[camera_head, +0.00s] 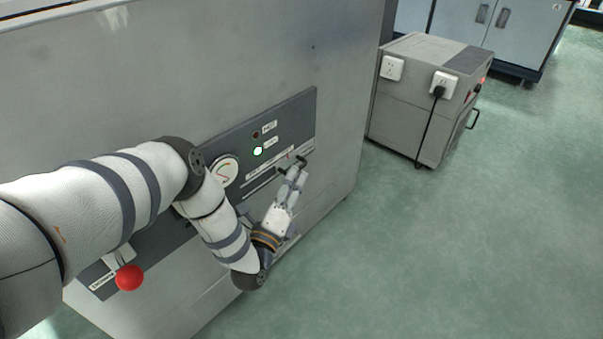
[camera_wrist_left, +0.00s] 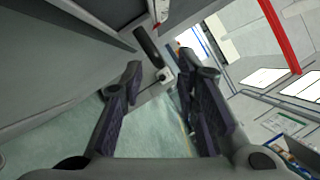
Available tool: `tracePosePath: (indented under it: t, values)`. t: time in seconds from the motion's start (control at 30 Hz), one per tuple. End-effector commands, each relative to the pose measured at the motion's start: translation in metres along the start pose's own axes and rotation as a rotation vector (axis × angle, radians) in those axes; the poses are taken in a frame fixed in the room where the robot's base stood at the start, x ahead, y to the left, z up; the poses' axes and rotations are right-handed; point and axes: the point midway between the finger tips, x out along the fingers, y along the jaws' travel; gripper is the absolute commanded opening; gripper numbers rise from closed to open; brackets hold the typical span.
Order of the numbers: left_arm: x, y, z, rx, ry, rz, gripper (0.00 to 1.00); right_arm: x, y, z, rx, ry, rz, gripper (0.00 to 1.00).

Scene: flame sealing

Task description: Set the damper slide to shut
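The dark grey panel (camera_head: 305,105) on the metal cabinet carries a long slot with a printed scale, which I take to be the damper slide's track. A small dark handle (camera_head: 301,160) shows at the slot's right end, close to my left gripper (camera_head: 291,174). In the left wrist view a black bar-shaped handle (camera_wrist_left: 147,45) lies just ahead of my left gripper (camera_wrist_left: 159,72), between the lines of its two spread fingers. The fingers are apart and nothing is clearly held. Whether a fingertip touches the handle cannot be told. My right gripper is not in view.
The panel also has a round gauge (camera_head: 224,170), a dark lamp (camera_head: 256,134) and a lit white-green lamp (camera_head: 258,151). A red ball knob (camera_head: 130,278) sits lower left, near my left arm. A grey box unit (camera_head: 410,115) with outlets stands right. Green floor (camera_head: 470,240) is clear.

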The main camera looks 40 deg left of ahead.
Motion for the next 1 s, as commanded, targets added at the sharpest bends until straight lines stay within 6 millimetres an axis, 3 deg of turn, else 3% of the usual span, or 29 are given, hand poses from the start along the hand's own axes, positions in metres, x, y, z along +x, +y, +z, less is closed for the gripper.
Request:
tracePosePath:
  t: [0.2,0.53,0.67,1.0]
  values:
    - [0.035,0.002,-0.002,-0.001,0.001,0.002,0.29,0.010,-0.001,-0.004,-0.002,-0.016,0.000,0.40]
    - [0.042,0.000,-0.001,-0.001,0.003,0.001,0.29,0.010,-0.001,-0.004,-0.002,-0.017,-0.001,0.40]
    - [0.042,0.000,-0.001,-0.002,0.003,0.002,0.00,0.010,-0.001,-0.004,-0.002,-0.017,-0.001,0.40]
    - [0.044,0.002,-0.003,0.000,0.008,0.005,0.00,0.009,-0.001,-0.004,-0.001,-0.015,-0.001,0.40]
